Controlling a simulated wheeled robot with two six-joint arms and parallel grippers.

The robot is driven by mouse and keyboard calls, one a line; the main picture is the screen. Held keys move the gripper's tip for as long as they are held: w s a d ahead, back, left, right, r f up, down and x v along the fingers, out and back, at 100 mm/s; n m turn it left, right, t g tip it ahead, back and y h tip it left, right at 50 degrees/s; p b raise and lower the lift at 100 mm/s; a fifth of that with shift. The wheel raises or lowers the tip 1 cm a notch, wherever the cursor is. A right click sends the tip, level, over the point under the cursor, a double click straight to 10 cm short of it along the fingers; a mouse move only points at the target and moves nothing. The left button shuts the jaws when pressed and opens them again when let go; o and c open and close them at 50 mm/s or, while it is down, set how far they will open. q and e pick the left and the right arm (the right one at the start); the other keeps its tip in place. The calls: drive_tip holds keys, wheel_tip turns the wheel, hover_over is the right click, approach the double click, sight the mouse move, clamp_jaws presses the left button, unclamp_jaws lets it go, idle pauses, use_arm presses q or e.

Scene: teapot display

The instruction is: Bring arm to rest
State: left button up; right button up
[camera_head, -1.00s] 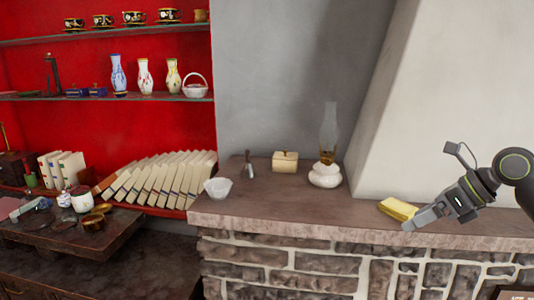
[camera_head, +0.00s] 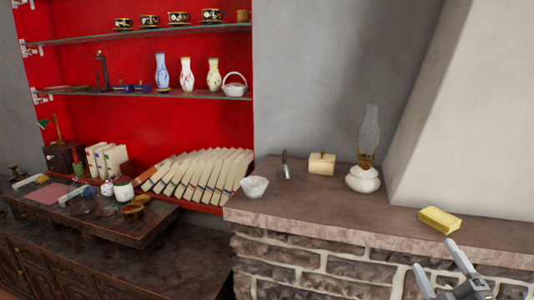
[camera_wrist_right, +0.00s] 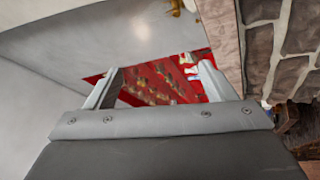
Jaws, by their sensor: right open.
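My right gripper (camera_head: 437,266) is at the lower right of the head view, in front of the stone ledge and below its top edge. Its two fingers are spread apart with nothing between them. The right wrist view shows the same open fingers (camera_wrist_right: 157,82), with the red shelf wall far beyond the gap. A gold bar-like block (camera_head: 439,220) lies on the ledge just above and apart from the gripper. My left gripper is not in the head view.
The stone ledge (camera_head: 330,212) holds a white bowl (camera_head: 254,187), a small bell-like item (camera_head: 285,166), a cream box (camera_head: 321,163) and an oil lamp (camera_head: 364,177). Books (camera_head: 200,175) lean on the red shelf at left. A low dark table (camera_head: 140,228) carries small items.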

drive_tip(key=s+d+f+m+g+h, duration=0.25)
drive_tip(key=s+f+m+g, duration=0.3)
drive_tip(key=f, duration=0.35)
drive_tip(key=s+d+f+m+g+h, duration=0.1)
drive_tip(key=s+f+m+g+h, duration=0.35)
drive_tip(key=s+f+m, duration=0.4)
drive_tip(key=s+a+f+m+g+y, duration=0.1)
drive_tip(key=s+a+f+g+y, duration=0.15)
drive_tip(key=s+f+g, duration=0.35)
drive_tip(key=s+a+f+m+g+y, duration=0.1)
drive_tip(key=s+a+f+g, duration=0.2)
drive_tip(key=s, duration=0.5)
wheel_tip(320, 180, down, 28)
drive_tip(key=b, duration=0.1)
drive_tip(key=s+a+f+g+b, duration=0.1)
drive_tip(key=s+f, duration=1.4)
drive_tip(key=shift+s+a+f+g+y, duration=0.15)
drive_tip(key=shift+f+g+y, duration=0.15)
drive_tip(key=shift+y, duration=0.05)
